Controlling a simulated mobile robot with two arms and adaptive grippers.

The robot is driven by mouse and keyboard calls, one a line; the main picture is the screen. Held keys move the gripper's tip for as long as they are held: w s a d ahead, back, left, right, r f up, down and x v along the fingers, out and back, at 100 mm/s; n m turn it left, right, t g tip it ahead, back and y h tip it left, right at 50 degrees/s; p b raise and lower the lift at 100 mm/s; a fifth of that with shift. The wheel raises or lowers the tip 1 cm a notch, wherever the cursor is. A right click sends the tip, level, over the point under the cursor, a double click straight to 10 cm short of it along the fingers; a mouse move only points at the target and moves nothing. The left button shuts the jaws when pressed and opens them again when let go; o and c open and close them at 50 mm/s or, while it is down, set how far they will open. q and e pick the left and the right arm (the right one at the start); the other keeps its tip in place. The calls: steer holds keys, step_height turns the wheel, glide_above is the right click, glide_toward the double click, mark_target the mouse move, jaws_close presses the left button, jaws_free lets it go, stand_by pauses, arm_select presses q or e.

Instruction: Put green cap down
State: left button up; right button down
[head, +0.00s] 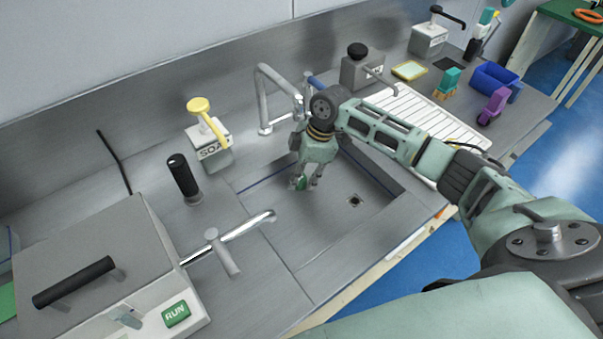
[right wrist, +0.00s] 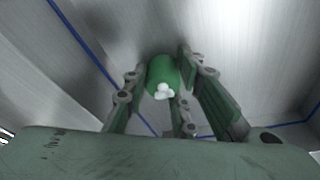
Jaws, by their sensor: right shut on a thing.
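The green cap (right wrist: 162,76) is held between the fingers of my right gripper (right wrist: 158,88) in the right wrist view. Small white round bits show at its near end. In the head view my right gripper (head: 305,184) points down over the sink basin (head: 330,215), and a small green part of the cap (head: 299,183) shows at its fingertips. I cannot tell whether the cap touches the basin floor. My left gripper is not in view.
A faucet (head: 264,100) stands behind the basin. A soap dispenser (head: 208,140), a black-handled post (head: 183,178) and a grey machine with a RUN button (head: 176,314) are to the left. A white ribbed drainboard (head: 425,118) lies to the right. The drain (head: 355,200) is clear.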

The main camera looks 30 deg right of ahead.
mark_target(302, 175)
steer(key=c, duration=1.4)
jaws_free()
steer(key=shift+f, duration=0.1)
steer(key=shift+c, duration=0.2)
steer(key=v, duration=0.5)
steer(key=shift+d+b, duration=0.1)
steer(key=shift+b, duration=0.25)
steer(key=s+d+b, duration=0.1)
steer(key=d, duration=0.2)
steer(key=s+d, duration=0.1)
steer(key=d, duration=0.3)
steer(key=s+d+b, duration=0.1)
steer(key=s+d, duration=0.1)
steer(key=d, duration=0.2)
steer(key=shift+d+b, duration=0.2)
steer(key=shift+b, duration=0.15)
steer(key=shift+w, duration=0.1)
